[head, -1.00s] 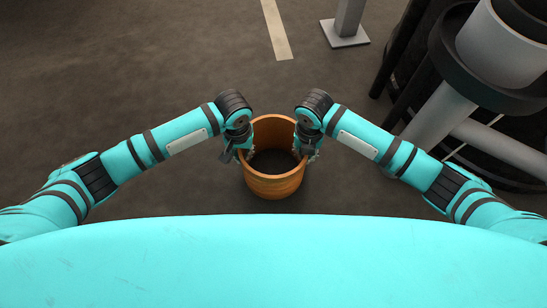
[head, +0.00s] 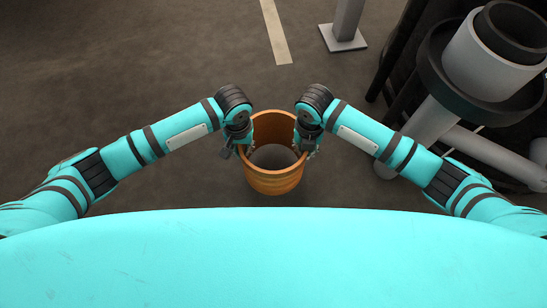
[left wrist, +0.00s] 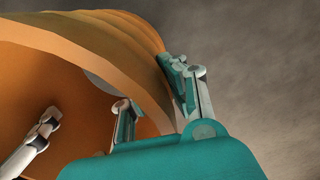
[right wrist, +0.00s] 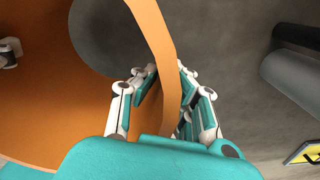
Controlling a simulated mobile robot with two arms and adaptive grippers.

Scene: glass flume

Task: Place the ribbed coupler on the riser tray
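The ribbed coupler (head: 274,182) is an orange-brown hollow ring with ridges on its outside, held upright in front of me between both arms. My left gripper (head: 243,148) is at its left rim, with fingers on both sides of the wall; the left wrist view shows this grip (left wrist: 155,95). My right gripper (head: 306,148) is at its right rim, and the right wrist view shows its fingers closed about the wall (right wrist: 167,82). Grey floor shows through the coupler's open middle. I cannot make out a riser tray in any view.
At the right stands a large pipe assembly with a light grey cylinder (head: 487,62), a dark collar and grey pipes (head: 432,118). A grey post with a square foot (head: 343,38) stands at the back. A pale floor stripe (head: 275,32) runs ahead. The floor at left is clear.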

